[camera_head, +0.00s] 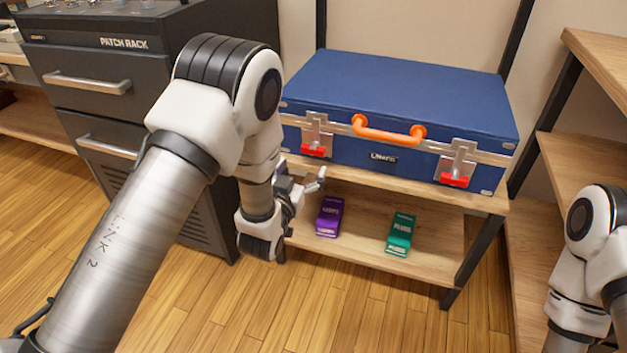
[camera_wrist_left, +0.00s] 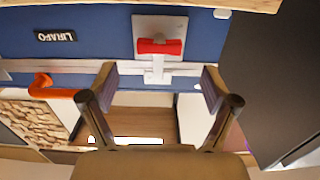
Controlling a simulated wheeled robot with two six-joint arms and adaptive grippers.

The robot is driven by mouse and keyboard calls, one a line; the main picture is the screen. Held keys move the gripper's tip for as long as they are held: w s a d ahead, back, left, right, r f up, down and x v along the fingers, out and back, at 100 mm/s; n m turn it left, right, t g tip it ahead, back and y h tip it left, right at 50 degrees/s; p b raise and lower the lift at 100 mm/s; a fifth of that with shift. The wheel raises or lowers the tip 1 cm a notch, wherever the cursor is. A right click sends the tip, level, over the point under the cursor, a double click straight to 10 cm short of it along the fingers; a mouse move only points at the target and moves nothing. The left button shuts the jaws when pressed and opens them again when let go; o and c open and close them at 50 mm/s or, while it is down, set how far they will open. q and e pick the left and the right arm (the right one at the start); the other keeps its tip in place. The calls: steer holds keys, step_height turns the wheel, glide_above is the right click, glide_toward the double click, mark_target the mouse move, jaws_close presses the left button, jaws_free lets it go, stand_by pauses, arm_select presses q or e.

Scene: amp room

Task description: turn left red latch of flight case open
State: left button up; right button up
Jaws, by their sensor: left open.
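The blue flight case (camera_head: 400,85) lies shut on the upper wooden shelf, with an orange handle (camera_head: 388,131) at its front. Its left red latch (camera_head: 313,150) sits on a silver plate left of the handle. The right red latch (camera_head: 454,180) is at the right end of the front. My left gripper (camera_head: 312,183) is just below and in front of the left latch, fingers apart and empty. In the left wrist view the left red latch (camera_wrist_left: 160,46) is centred beyond the open fingers, apart from them. My right arm shows at the right edge, its gripper out of frame.
A purple box (camera_head: 329,217) and a green box (camera_head: 399,235) stand on the lower shelf (camera_head: 435,248). A dark patch rack cabinet (camera_head: 110,75) stands to the left. A wooden shelf unit (camera_head: 595,150) is at the right.

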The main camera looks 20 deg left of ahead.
mark_target(312, 151)
arm_select(q)
steer(key=w+b, duration=0.1)
steer(key=w, duration=0.2)
steer(key=w+b, duration=0.1)
steer(key=w, duration=0.3)
steer(key=shift+w+d+r, duration=0.15)
steer(key=shift+w, duration=0.1)
steer(key=shift+w+r, duration=0.1)
steer(key=shift+w, duration=0.1)
steer(key=c, duration=1.2)
